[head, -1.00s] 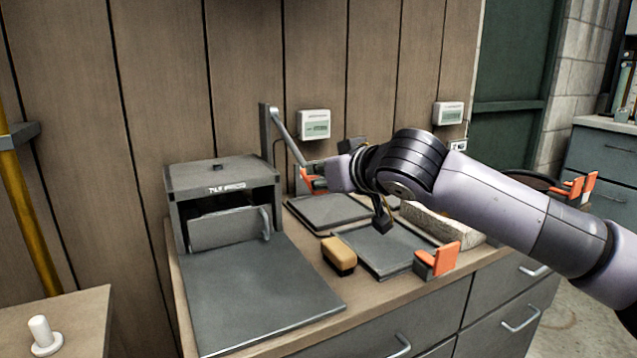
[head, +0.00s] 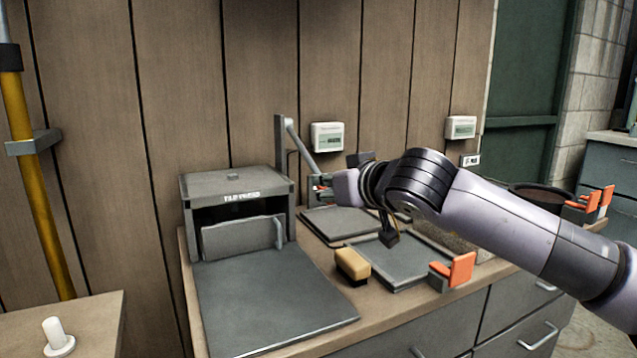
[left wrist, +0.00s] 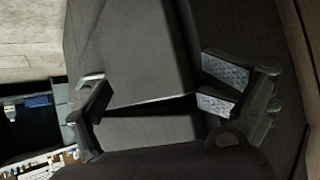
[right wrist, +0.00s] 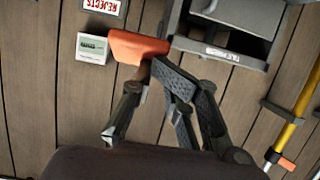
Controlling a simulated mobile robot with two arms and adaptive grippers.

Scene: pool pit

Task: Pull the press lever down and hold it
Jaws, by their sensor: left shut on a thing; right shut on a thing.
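The tile press (head: 237,184) is a dark grey box on the counter with a grey plate in front. A grey upright post (head: 281,145) stands at its right, and the press lever (head: 302,145) slants from its top down to the right. My right gripper (head: 325,188) is at the lever's low end, shut on its orange-red handle, which is mostly hidden. The right wrist view shows the orange handle (right wrist: 138,47) at the fingertips. My left gripper (left wrist: 155,95) is out of the head view; its fingers are around a dark grey box-like thing (left wrist: 135,55) that I cannot identify.
A tan sponge-like block (head: 352,266), flat grey trays (head: 405,275) and an orange clamp-like piece (head: 455,270) are on the counter right of the press. Two white display boxes (head: 327,137) hang on the plank wall. A yellow pole (head: 35,190) stands at left.

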